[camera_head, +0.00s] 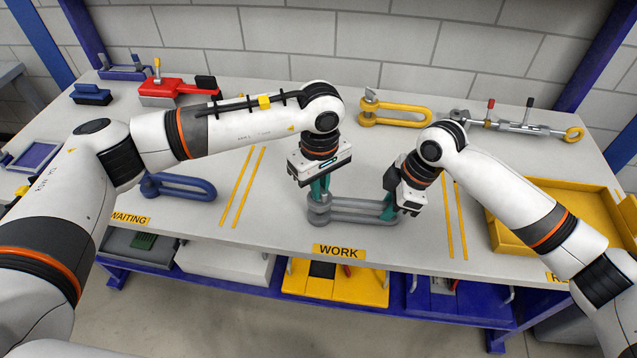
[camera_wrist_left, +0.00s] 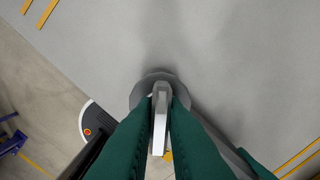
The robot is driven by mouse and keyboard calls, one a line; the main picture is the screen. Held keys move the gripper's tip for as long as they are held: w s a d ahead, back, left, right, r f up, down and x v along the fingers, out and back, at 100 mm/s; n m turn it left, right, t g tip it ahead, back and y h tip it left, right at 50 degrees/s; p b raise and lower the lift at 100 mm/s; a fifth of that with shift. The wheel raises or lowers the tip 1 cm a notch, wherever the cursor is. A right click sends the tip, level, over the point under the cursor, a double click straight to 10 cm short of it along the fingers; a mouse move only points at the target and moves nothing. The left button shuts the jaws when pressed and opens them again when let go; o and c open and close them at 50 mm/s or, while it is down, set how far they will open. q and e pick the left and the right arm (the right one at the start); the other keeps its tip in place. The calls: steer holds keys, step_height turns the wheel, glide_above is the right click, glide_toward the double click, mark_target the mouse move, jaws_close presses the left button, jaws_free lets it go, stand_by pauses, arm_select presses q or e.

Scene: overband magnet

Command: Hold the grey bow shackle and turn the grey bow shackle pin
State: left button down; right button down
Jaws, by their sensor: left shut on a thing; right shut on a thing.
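The grey bow shackle (camera_head: 352,216) lies on the table behind the WORK label, its bow end to the right. The grey bow shackle pin (camera_head: 320,199) is at its left end. My left gripper (camera_head: 320,188) points down from above and is shut on the pin. In the left wrist view, the green fingers close on the pin's flat grey tab (camera_wrist_left: 160,118), with the round shackle eye (camera_wrist_left: 142,92) around it. My right gripper (camera_head: 388,206) is shut on the bow end of the shackle; its fingertips are partly hidden.
A blue shackle (camera_head: 180,188) lies at left in the WAITING area. A yellow shackle (camera_head: 398,115) and a turnbuckle-like fitting (camera_head: 510,126) lie at the back. A yellow tray (camera_head: 512,236) is at right. A red-and-grey tool (camera_head: 172,92) lies back left. Table around the shackle is clear.

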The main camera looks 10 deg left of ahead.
arm_select(q)
steer(key=shift+n, duration=0.8)
steer(key=shift+r+n, duration=0.1)
steer(key=shift+n, duration=3.9)
steer(key=c, duration=1.4)
jaws_free()
